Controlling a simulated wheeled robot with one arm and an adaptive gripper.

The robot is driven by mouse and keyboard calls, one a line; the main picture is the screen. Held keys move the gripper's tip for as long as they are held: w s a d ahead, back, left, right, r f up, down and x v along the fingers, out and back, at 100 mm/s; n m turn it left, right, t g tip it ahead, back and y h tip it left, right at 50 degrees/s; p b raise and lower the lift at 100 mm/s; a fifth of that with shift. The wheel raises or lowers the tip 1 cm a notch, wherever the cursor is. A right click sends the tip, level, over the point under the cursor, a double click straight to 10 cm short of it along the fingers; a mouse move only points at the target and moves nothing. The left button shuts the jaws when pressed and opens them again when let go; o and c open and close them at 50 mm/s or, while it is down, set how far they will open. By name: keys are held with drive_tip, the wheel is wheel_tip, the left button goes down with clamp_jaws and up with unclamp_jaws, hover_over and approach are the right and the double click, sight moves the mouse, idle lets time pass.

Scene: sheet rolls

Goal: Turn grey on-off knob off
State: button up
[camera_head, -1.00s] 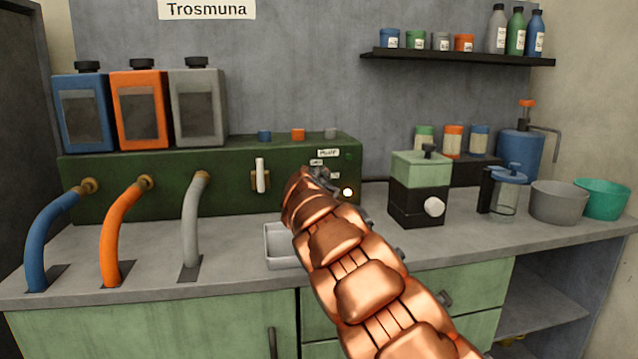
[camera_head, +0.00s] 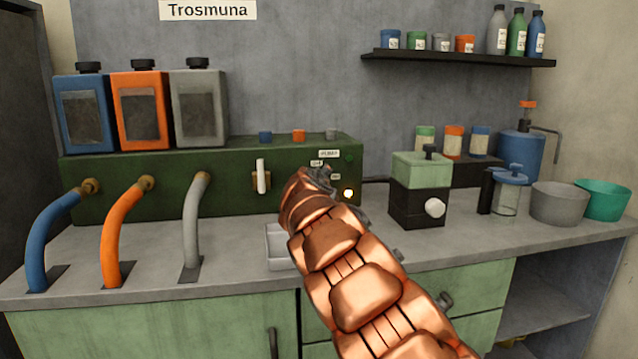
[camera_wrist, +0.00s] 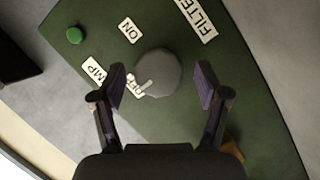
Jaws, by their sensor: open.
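The round grey knob (camera_wrist: 160,72) sits on the dark green panel in the wrist view. A pale mark shows at its lower-left edge, by a partly covered label (camera_wrist: 136,92). An "ON" label (camera_wrist: 129,30) is at its upper left. My gripper (camera_wrist: 161,86) is open, one finger on each side of the knob's lower part, with gaps on both sides. I cannot tell how deep the fingertips reach. In the head view my copper arm hides the knob, and only dark bits of my gripper (camera_head: 322,177) show beside the panel.
The green machine (camera_head: 230,203) also has a white lever (camera_head: 261,176), a lit lamp (camera_head: 348,193) and a green button (camera_wrist: 74,34). Blue, orange and grey hoses (camera_head: 195,225) stand at left. A white tray (camera_head: 277,248) lies below. A grinder-like box (camera_head: 418,207) stands at right.

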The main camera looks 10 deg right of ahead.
drive_tip(key=v, duration=1)
drive_tip(key=shift+s, duration=0.25)
drive_tip(key=shift+a+r, duration=0.1)
drive_tip(key=s+d+r+m+g+h+p, duration=0.1)
drive_tip(key=s+d+r+m+g+p, duration=0.25)
drive_tip(key=s+d+p, duration=0.6)
drive_tip(key=s+d+r+m+g+h+p, duration=0.15)
drive_tip(key=s+d+m+g+p, duration=0.35)
drive_tip(key=s, duration=0.7)
drive_tip(key=s+a+g+y+p, duration=0.2)
drive_tip(key=s+p, duration=0.3)
drive_tip(key=s, duration=0.6)
drive_tip(key=s+a+g+y+p, duration=0.3)
drive_tip(key=s+a+p, duration=0.2)
drive_tip(key=s, duration=0.7)
drive_tip(key=s+a+r+n+g+y+p, duration=0.1)
drive_tip(key=s+a+g+y+p, duration=0.1)
drive_tip(key=s+p, duration=0.5)
drive_tip(key=s+a+g, duration=0.1)
drive_tip(key=s, duration=0.3)
drive_tip(key=shift+s+a, duration=0.25)
drive_tip(key=shift+a, duration=0.1)
